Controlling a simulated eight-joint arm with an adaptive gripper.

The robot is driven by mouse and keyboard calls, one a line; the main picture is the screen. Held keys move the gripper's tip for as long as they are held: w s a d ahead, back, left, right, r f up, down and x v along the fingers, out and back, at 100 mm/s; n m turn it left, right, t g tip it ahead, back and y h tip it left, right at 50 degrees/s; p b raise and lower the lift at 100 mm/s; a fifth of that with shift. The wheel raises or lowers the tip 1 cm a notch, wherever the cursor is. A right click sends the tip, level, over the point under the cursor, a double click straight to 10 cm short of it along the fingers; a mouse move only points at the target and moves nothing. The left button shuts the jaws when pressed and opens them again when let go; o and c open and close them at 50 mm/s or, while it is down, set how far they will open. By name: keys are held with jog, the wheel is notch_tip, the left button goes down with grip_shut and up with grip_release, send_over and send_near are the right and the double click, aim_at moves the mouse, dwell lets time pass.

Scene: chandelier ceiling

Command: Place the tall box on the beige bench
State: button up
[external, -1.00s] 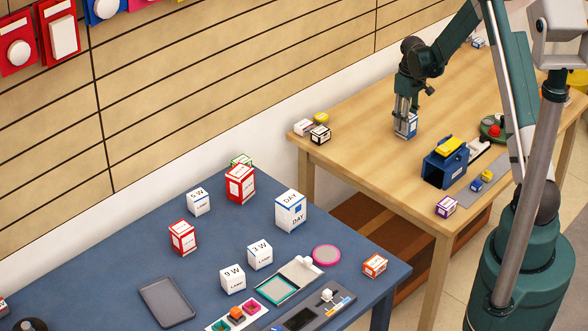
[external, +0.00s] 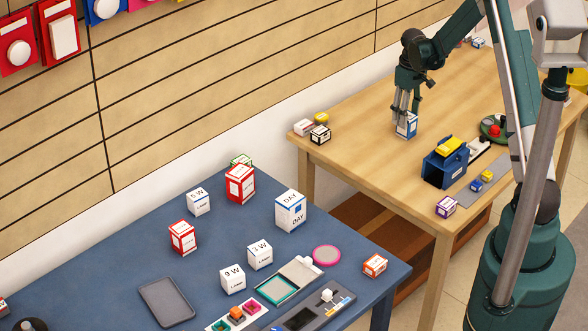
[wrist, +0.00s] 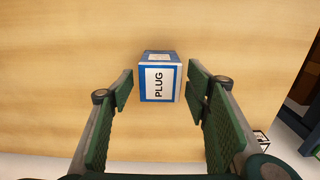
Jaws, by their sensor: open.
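A blue and white box (external: 406,127) stands upright on the light wooden bench (external: 355,150), towards its far left part. In the wrist view the same box (wrist: 160,80) shows the word PLUG and lies between and just beyond my fingertips. My gripper (external: 400,113) points down just above and around the top of the box. In the wrist view my gripper (wrist: 160,92) is open, with a gap between each finger and the box. The fingers hide part of the box in the external view.
Small boxes (external: 320,135) sit at the bench's left corner. A blue open bin (external: 440,172), a purple-white box (external: 445,206) and a green tray (external: 488,128) are to the right. A separate blue table (external: 340,243) in front holds several boxes. Bare wood surrounds the PLUG box.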

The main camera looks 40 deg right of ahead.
notch_tip(320, 180, up, 9)
jog(key=shift+r, duration=0.15)
dwell(0.4)
dwell(0.5)
jog(key=s+a+r+t, duration=0.2)
jog(key=s+a+r, duration=0.3)
jog(key=a+r, duration=0.45)
jog(key=s+a+r+t, duration=0.1)
jog(key=s+a+r, duration=0.5)
jog(key=a+r, duration=0.4)
jog(key=s+a+r+t, duration=0.1)
jog(key=s+a+t, duration=0.3)
jog(key=s+a, duration=1.1)
jog(key=s, duration=0.2)
jog(key=shift+s, duration=0.4)
